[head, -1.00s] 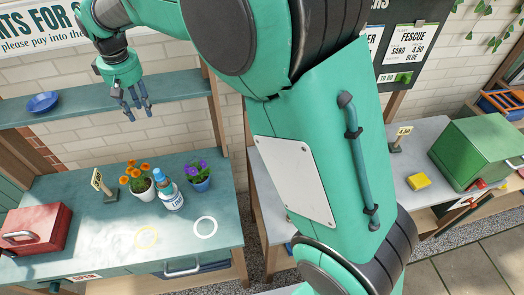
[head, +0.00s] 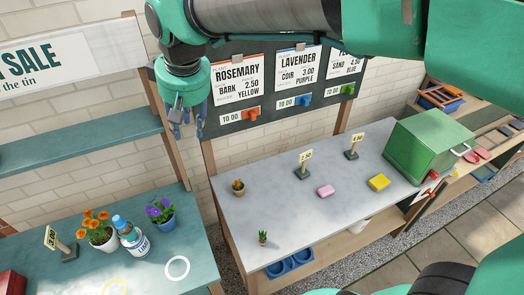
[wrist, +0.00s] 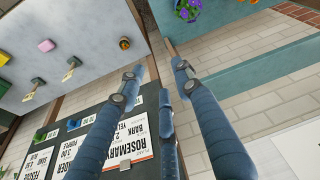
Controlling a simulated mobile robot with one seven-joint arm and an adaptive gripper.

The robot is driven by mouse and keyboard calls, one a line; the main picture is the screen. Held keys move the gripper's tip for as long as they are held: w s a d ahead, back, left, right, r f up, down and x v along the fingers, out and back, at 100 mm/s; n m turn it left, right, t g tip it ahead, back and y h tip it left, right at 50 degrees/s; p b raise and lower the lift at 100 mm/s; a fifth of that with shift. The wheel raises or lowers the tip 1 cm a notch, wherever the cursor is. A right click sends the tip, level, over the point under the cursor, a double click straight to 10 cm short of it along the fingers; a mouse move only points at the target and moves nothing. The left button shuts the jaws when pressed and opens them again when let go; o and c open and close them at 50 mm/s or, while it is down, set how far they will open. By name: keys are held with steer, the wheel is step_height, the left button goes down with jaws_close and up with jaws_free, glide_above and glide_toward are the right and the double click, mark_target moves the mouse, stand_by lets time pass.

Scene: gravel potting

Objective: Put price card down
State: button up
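Three price cards on dark stands show in the head view. One price card (head: 50,238) stands on the teal bench at the left. A second price card (head: 305,157) and a third price card (head: 354,141) stand upright towards the back of the grey bench. Two of them also show in the wrist view, a price card (wrist: 71,70) and a price card (wrist: 32,90). My gripper (head: 187,128) hangs in front of the board's left edge, above the benches and apart from every card. In the wrist view its blue fingers (wrist: 157,76) are spread and hold nothing.
The teal bench (head: 75,285) bears flower pots and a bottle (head: 133,238). The grey bench's left middle is mostly clear.

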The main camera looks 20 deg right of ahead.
steer(key=s+d+f+m+t, duration=0.1)
steer(key=s+d+f+m, duration=0.1)
steer(key=s+d, duration=0.5)
steer(key=s+d+f+m+t+h, duration=0.1)
steer(key=s+d+f+m, duration=0.1)
steer(key=s+d, duration=0.6)
steer(key=s+f, duration=0.1)
steer(key=s, duration=0.4)
steer(key=shift+s+f, duration=0.15)
steer(key=shift+s, duration=0.2)
steer(key=shift+f, duration=0.1)
steer(key=shift+f+b, duration=0.25)
steer(key=shift+b, duration=0.1)
